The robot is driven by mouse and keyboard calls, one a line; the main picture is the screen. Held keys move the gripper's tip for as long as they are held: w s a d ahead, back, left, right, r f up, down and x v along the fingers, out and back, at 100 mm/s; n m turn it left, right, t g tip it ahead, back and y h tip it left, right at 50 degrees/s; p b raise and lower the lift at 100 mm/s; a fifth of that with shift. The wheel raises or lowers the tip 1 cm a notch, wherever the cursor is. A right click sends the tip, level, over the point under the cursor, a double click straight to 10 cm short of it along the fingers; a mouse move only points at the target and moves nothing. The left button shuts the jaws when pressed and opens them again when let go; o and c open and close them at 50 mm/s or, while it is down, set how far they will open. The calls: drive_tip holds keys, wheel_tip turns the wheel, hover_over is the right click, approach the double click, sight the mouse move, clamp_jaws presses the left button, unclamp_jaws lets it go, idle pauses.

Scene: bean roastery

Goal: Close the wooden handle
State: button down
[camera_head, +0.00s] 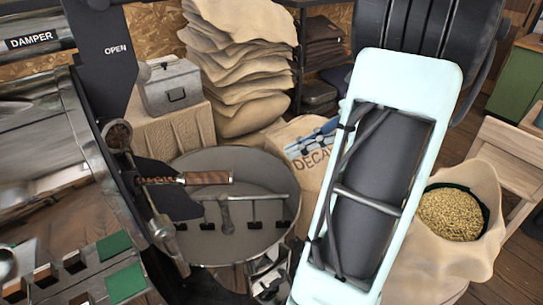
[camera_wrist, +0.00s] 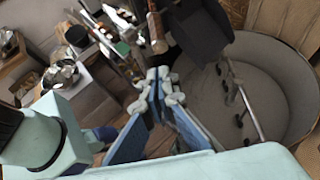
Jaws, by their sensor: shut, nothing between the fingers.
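The wooden handle (camera_head: 205,178) is a brown bar with lettering in the head view. It sticks out sideways from a metal arm on the roaster, above the round cooling tray (camera_head: 250,255). A brown cylinder that looks like the same handle (camera_wrist: 157,34) shows in the wrist view, beyond my fingertips. My gripper (camera_head: 262,276) shows partly at the bottom of the head view, near the tray's front rim, with part hidden by my arm. In the wrist view my gripper (camera_wrist: 156,76) has its tips together and empty, apart from the handle.
The roaster (camera_head: 50,150) fills the left, with a black plate marked OPEN (camera_head: 110,50). A DECAF sack (camera_head: 300,165) stands behind the tray. A sack of beans (camera_head: 450,213) is at right. Stacked sacks (camera_head: 240,60) and a metal box (camera_head: 172,87) are behind.

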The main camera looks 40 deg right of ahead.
sight(182, 174)
drive_tip(key=shift+w+a+r+x, duration=0.15)
drive_tip(key=shift+r+x, duration=0.15)
drive_tip(key=shift+x, duration=1.75)
drive_tip(key=shift+a+r+x, duration=0.2)
drive_tip(key=shift+r+x, duration=0.15)
drive_tip(key=shift+x, duration=1.7)
drive_tip(key=shift+w+a+r+x, duration=0.15)
drive_tip(key=shift+r+x, duration=0.15)
drive_tip(key=shift+x, duration=1.75)
drive_tip(key=w+a, duration=0.2)
drive_tip(key=a, duration=0.1)
drive_tip(key=w+a+p, duration=0.1)
drive_tip(key=a, duration=0.2)
drive_tip(key=w+a+p, duration=0.1)
drive_tip(key=w+a, duration=0.1)
drive_tip(key=a, duration=0.1)
drive_tip(key=shift+w+a, duration=0.3)
